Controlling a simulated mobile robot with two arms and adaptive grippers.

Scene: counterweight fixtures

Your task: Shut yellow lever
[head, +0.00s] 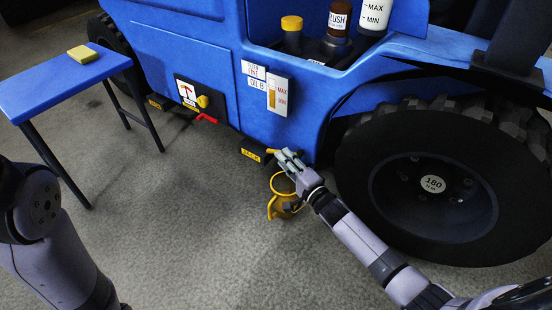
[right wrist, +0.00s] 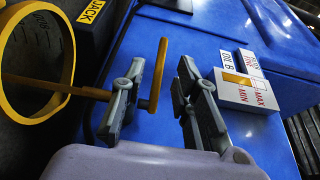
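The yellow lever (right wrist: 157,75) shows in the right wrist view as a straight yellow handle on a brownish rod, in front of the blue vehicle side. A small yellow piece of it shows in the head view (head: 272,151), just left of my right gripper (head: 291,161). In the right wrist view my right gripper (right wrist: 160,100) is open, its two fingers apart. The handle shows in the gap, nearer the left finger, which hides part of the rod. I cannot tell whether they touch. My left gripper is out of view; only its arm shows.
A yellow ring-topped container (head: 284,199) is below my right gripper. The JACK label (head: 251,155), a red lever (head: 207,118) and a gauge (head: 278,94) are on the vehicle (head: 210,60). A large wheel (head: 432,185) stands right; a blue bench (head: 50,86) stands left.

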